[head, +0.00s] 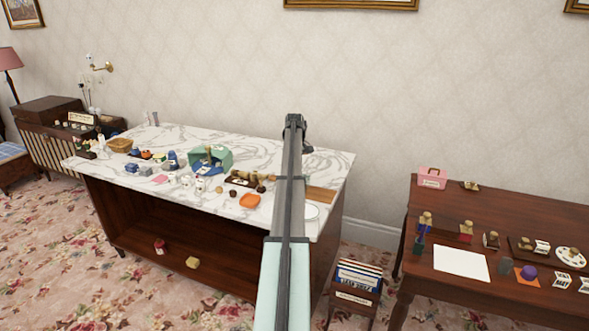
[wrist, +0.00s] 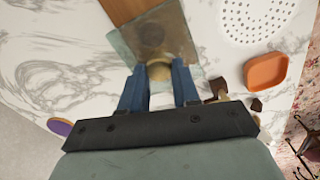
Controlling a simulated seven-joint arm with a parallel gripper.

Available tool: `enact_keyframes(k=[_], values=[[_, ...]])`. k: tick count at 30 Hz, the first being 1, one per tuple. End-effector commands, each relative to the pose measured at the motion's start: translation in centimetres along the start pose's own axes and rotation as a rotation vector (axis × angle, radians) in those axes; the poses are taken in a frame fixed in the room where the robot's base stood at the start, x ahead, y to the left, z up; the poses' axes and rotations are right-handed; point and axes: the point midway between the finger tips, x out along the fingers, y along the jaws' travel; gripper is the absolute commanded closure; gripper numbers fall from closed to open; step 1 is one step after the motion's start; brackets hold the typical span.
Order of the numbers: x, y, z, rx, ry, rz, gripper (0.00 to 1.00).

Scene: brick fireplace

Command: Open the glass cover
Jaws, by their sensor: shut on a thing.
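The glass cover (wrist: 172,22) is a translucent greenish pane over a wooden board, at the top middle of the wrist view. A round brass-coloured knob (wrist: 163,70) sits at its near edge. My gripper (wrist: 160,80) has its two blue fingers on either side of this knob and is shut on it. A dark round spot shows through the glass beyond the knob. In the head view, my arm hides the gripper and the cover; part of the wooden board (head: 320,194) shows right of the arm on the marble counter.
An orange dish (wrist: 266,72) and a white dotted round plate (wrist: 255,18) lie to the right in the wrist view. Small brown pieces lie near the right finger. A teal box (head: 212,155) and many small items crowd the counter's left. A wooden desk (head: 385,240) stands at right.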

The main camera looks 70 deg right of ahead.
Motion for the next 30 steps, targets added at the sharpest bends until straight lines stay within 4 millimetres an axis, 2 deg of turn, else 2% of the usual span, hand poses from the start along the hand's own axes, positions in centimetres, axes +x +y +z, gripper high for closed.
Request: enact_keyframes(k=[3,11,14,17,24,30], values=[[0.0,0.0,0.0,0.0,0.0,0.0,1.0],[0.0,0.0,0.0,0.0,0.0,0.0,1.0],[0.0,0.1,0.6,0.001,0.0,0.0,1.0],[0.0,0.6,2.5,0.004,0.0,0.001,1.0],[0.0,2.2,8.5,0.004,0.0,0.001,1.0],[-0.1,2.9,10.8,0.002,0.0,0.001,1.0]])
